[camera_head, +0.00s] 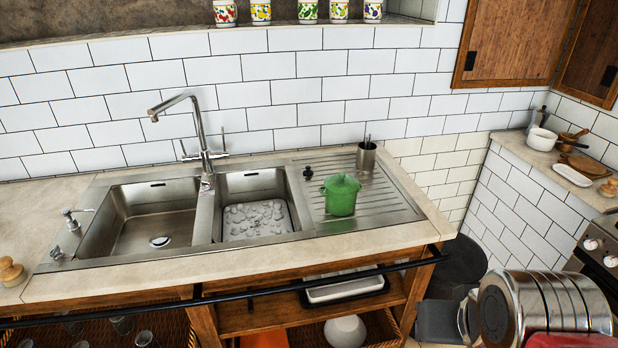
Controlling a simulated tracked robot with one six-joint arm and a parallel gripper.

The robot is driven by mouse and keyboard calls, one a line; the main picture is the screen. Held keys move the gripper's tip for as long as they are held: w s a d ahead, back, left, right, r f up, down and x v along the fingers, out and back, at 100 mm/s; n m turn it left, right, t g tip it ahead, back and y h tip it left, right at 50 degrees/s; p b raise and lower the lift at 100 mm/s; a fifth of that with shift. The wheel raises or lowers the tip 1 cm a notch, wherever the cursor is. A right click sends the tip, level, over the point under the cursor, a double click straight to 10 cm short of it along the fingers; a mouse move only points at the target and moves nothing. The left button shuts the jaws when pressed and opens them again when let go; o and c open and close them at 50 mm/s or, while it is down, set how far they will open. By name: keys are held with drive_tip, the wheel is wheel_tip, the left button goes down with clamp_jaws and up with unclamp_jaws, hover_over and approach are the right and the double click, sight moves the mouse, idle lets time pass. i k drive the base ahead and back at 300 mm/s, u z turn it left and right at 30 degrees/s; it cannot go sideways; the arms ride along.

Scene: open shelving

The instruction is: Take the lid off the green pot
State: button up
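The green pot (341,198) stands upright on the ribbed drainboard (398,208), right of the two sink basins. Its green lid (342,182) is on top of it. The pot is small in the picture, so the lid's knob and the seam are hard to make out. My gripper is not in view.
A metal cup (366,157) with utensils stands just behind the pot, and a small dark knob (307,172) is to its left. The tall faucet (202,140) rises behind the basins. A black rail (270,291) runs along the counter front.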

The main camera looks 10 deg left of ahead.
sight(341, 183)
drive_tip(key=u, duration=0.6)
drive_tip(key=i, duration=0.85)
drive_tip(key=u, duration=0.55)
